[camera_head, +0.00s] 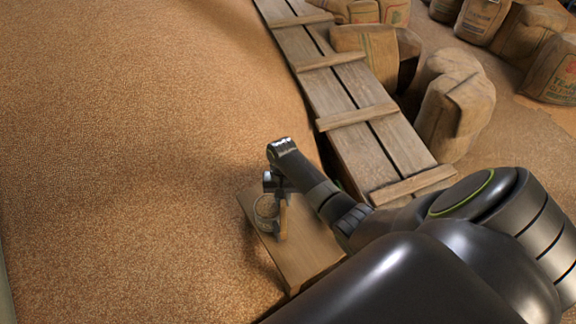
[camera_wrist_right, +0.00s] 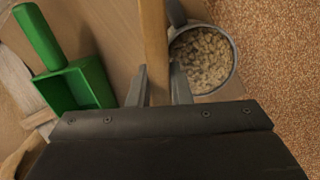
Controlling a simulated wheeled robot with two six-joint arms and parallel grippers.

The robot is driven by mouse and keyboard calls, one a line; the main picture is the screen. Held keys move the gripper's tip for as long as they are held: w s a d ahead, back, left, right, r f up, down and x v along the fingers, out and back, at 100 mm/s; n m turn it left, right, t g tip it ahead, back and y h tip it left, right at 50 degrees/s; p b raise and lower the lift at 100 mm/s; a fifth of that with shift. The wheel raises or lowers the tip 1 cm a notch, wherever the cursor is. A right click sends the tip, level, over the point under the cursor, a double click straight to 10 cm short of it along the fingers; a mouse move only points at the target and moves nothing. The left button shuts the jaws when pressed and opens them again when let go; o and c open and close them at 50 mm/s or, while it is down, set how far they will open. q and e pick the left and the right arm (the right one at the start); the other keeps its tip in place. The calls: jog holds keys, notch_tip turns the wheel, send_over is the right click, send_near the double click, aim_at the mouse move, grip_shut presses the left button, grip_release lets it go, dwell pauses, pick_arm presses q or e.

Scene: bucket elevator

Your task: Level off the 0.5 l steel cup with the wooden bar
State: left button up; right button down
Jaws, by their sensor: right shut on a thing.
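The steel cup (camera_wrist_right: 233,66) stands on a wooden board, filled with pale grain, in the right wrist view. In the head view the cup (camera_head: 266,207) is small and partly hidden by my right gripper. My right gripper (camera_wrist_right: 158,84) is shut on the wooden bar (camera_wrist_right: 153,40), which lies just left of the cup's rim in the wrist view. In the head view the bar (camera_head: 282,220) hangs down from my right gripper (camera_head: 278,190) beside the cup. I cannot tell whether the bar touches the cup. My left gripper is not in view.
The small wooden table (camera_head: 305,258) stands at the edge of a large grain heap (camera_head: 130,150). A plank walkway (camera_head: 340,95) and several sacks (camera_head: 455,105) are behind it.

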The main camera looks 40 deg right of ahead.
jog(key=shift+w+a+b, duration=0.55)
jog(key=shift+w+a, duration=0.1)
jog(key=shift+a, duration=0.35)
jog(key=shift+w+a+b, duration=0.6)
jog(key=shift+w+a, duration=0.05)
jog(key=shift+a, duration=0.3)
jog(key=shift+w+a+b, duration=0.55)
jog(key=shift+w+a, duration=0.1)
jog(key=shift+a, duration=0.35)
jog(key=w+a+r+p, duration=0.2)
jog(key=a+r+p, duration=0.2)
jog(key=shift+w+r, duration=0.35)
jog(key=shift+w, duration=0.05)
jog(key=shift+a, duration=0.15)
